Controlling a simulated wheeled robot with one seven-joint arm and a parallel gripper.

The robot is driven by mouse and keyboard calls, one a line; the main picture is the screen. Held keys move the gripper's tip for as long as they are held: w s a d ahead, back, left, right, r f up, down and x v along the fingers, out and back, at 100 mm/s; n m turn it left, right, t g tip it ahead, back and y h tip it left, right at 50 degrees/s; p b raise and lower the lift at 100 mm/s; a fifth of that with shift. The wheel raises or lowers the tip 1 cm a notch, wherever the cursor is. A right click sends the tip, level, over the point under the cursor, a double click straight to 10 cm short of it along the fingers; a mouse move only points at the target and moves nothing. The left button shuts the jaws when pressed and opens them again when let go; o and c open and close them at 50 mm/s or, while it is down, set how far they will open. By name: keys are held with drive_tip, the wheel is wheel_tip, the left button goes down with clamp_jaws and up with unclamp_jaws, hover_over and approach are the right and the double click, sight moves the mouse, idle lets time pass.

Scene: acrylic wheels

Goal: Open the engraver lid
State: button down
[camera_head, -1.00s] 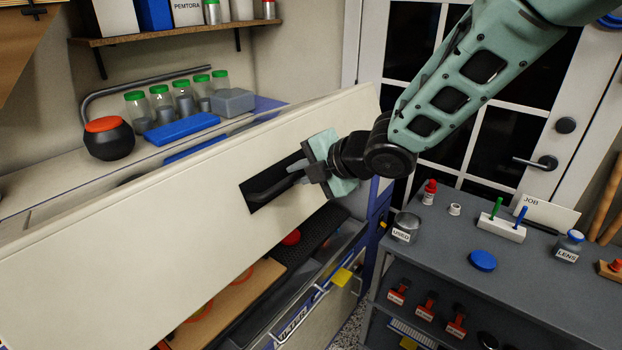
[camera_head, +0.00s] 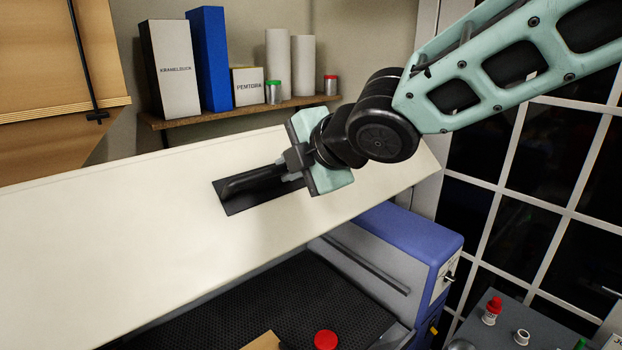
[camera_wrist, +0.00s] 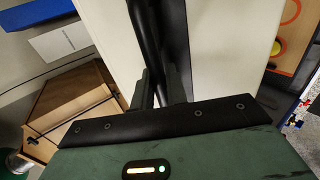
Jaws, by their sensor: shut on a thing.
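The engraver lid (camera_head: 110,240) is a large cream panel, raised and tilted over the engraver's open bed. Its black handle (camera_head: 245,184) sits in a dark recess on the panel's face. My gripper (camera_head: 288,172) is shut on the right end of the handle. In the wrist view, the gripper's fingers (camera_wrist: 160,88) close around the black handle bar (camera_wrist: 145,35), with the cream lid behind it. The engraver body (camera_head: 415,250) is blue and grey, below the lid.
A wall shelf (camera_head: 240,112) with boxes, rolls and jars stands behind the lid's upper edge. A grey bench (camera_head: 500,335) with small bottles is at the lower right. Glass-paned doors (camera_head: 545,170) are at the right. A wooden cabinet (camera_head: 50,85) hangs at the upper left.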

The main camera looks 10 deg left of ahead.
drive_tip(key=shift+w+a+r, duration=0.3)
drive_tip(key=shift+a+r, duration=0.05)
drive_tip(key=shift+r, duration=0.25)
drive_tip(key=c, duration=1.5)
unclamp_jaws()
drive_tip(key=p+v, duration=0.8)
drive_tip(key=v, duration=0.9)
drive_tip(key=shift+s+d, duration=0.1)
